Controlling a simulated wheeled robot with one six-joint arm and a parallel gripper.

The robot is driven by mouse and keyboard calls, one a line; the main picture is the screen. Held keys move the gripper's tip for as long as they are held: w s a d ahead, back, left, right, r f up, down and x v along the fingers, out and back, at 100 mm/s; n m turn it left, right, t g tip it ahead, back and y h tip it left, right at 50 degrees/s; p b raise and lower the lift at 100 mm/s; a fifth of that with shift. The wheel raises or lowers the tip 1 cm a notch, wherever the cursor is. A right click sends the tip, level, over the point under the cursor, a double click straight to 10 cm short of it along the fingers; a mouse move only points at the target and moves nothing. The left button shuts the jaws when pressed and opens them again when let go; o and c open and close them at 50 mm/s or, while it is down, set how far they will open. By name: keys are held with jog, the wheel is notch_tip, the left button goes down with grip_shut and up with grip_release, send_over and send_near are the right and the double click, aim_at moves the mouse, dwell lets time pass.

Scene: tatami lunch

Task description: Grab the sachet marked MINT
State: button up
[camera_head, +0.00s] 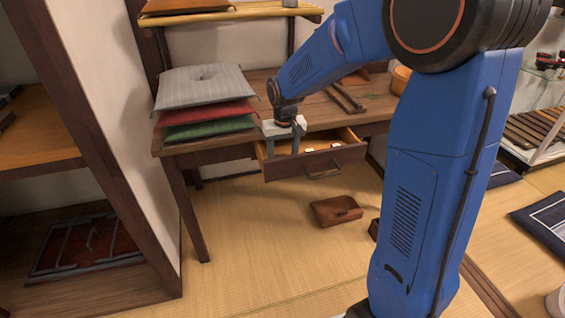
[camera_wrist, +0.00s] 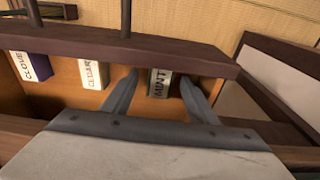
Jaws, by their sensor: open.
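The sachet marked MINT (camera_wrist: 159,83) lies in the open drawer (camera_wrist: 60,100), with a green end and a pale label. My gripper (camera_wrist: 162,84) is open, with one finger on each side of the MINT sachet in the wrist view. I cannot tell whether the fingers touch it or how far above it they are. A white sachet marked CEDAR (camera_wrist: 93,74) and a purple-edged one marked CLOVE (camera_wrist: 33,66) lie to its left. In the head view my gripper (camera_head: 284,148) reaches down into the drawer (camera_head: 318,163) under the table; the sachets there are too small to read.
The drawer's front panel (camera_wrist: 100,45) with its handle rises close beyond the fingers. Grey, red and green cushions (camera_head: 205,105) are stacked on the wooden table (camera_head: 262,88), left of my arm. A small wooden box (camera_head: 336,210) sits on the tatami floor below the drawer.

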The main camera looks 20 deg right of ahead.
jog(key=c, duration=1.1)
jog(key=shift+r, duration=0.1)
